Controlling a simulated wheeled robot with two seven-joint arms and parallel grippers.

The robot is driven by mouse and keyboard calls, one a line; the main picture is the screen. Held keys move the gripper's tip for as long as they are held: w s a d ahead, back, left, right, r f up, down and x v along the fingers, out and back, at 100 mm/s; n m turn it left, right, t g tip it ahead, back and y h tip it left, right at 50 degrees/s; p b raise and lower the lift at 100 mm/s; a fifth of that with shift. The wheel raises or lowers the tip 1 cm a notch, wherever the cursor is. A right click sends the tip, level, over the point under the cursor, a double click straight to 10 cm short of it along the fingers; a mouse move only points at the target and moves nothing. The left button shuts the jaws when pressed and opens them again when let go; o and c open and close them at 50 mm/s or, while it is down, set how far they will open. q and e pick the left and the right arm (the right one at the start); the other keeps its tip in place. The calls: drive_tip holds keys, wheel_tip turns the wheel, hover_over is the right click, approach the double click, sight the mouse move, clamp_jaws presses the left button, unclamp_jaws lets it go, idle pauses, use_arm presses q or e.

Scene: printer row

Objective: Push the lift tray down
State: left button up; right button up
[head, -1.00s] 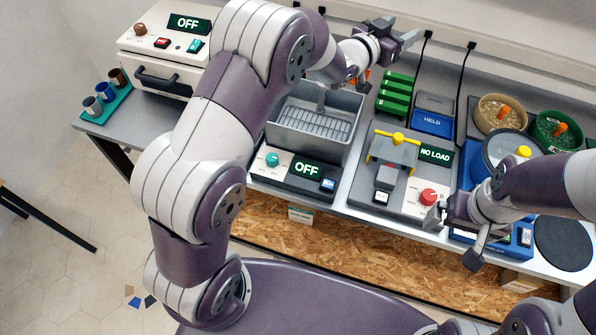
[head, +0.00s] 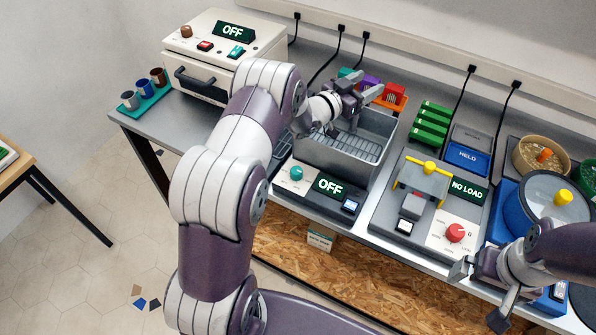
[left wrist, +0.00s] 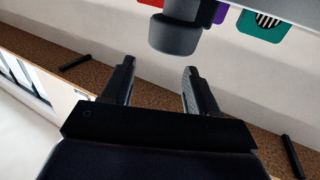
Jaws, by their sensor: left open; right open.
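The lift tray, a grey slatted tray (head: 352,148), sits inside an open grey tank (head: 340,163) at the table's middle. The tank's front panel reads OFF. My left gripper (head: 368,88) is open above the tank's back edge, its arm covering the tank's left part. In the left wrist view, my left gripper's (left wrist: 158,76) two fingers are apart with nothing between them. A dark grey rounded knob (left wrist: 175,36) lies just beyond the fingertips; I cannot tell if it belongs to the tray. My right gripper (head: 478,296) is open and empty at the table's front edge, right.
A white oven-like box (head: 215,55) and small cups on a teal strip (head: 146,97) stand left. Red, purple and teal blocks (head: 385,92) are behind the tank. A NO LOAD device (head: 425,205), green racks (head: 431,124) and a blue pot (head: 548,205) stand right.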

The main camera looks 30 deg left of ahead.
use_arm(q)
drive_tip(key=r+p, duration=0.1)
drive_tip(key=s+r+p, duration=0.1)
drive_tip(key=shift+s+a+r+p, duration=0.1)
drive_tip(key=shift+a+r+p, duration=0.1)
drive_tip(key=shift+a+p, duration=0.15)
drive_tip(key=s+a+n+g+y, duration=0.25)
drive_tip(key=s+a+y, duration=0.2)
drive_tip(key=s, duration=0.65)
drive_tip(key=s+d+n+g+y+p, duration=0.2)
drive_tip(key=s+g, duration=1)
drive_tip(key=s, duration=1)
drive_tip(key=shift+s+d+r+y+p, duration=0.35)
drive_tip(key=shift+d+y+p, duration=0.3)
drive_tip(key=shift+d, duration=0.55)
